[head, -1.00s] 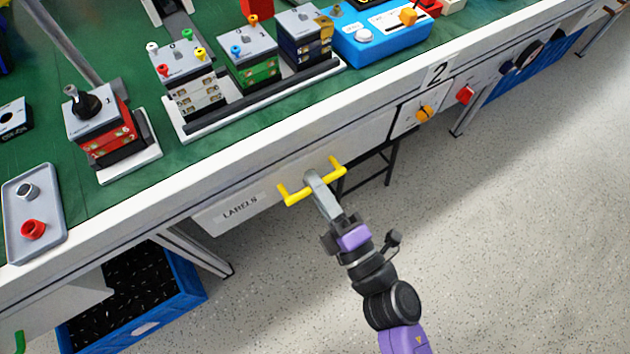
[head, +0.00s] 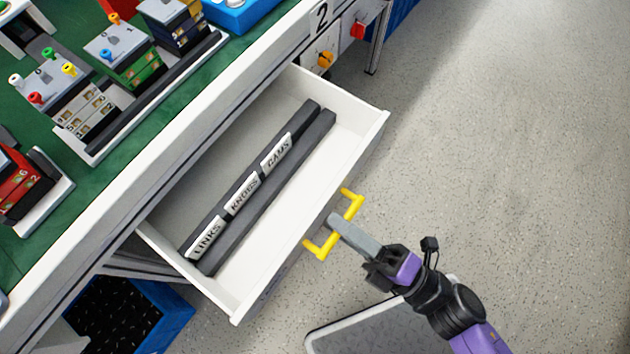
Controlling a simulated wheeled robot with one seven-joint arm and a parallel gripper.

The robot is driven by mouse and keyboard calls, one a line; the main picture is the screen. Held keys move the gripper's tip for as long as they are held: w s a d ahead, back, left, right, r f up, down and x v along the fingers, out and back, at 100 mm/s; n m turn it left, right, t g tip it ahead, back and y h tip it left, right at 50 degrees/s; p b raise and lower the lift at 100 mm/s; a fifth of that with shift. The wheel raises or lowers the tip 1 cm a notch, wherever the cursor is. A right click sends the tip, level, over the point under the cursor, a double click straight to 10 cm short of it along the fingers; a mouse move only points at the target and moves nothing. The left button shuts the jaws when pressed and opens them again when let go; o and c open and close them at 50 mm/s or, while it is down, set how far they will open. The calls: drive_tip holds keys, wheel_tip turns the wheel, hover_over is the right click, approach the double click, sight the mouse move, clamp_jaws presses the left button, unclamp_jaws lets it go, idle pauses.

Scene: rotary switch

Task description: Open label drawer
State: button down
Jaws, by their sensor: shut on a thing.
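The label drawer (head: 365,135) stands open in the head view, pulled well out from under the bench. Its yellow handle (head: 354,207) is on the front panel. My gripper (head: 336,222) is shut on the middle of the handle; the grip itself is partly hidden by the fingers. Inside the drawer, dark rails hold white labels: LINKS (head: 206,239), KNOBS (head: 242,193) and CAMS (head: 276,152).
The green bench top (head: 110,170) above carries several switch blocks. A blue bin (head: 160,310) sits under the bench at lower left. An orange knob (head: 325,60) and a red knob (head: 358,30) are on the bench front. Speckled floor at right is clear.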

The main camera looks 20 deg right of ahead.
drive_tip(key=shift+v, duration=1.2)
drive_tip(key=shift+r, duration=0.15)
drive_tip(key=c, duration=1.7)
unclamp_jaws()
drive_tip(key=shift+s+d, duration=0.1)
drive_tip(key=v, duration=0.7)
drive_tip(key=shift+s+d+p, duration=0.2)
drive_tip(key=shift+s+p, duration=0.05)
drive_tip(key=shift+p, duration=0.05)
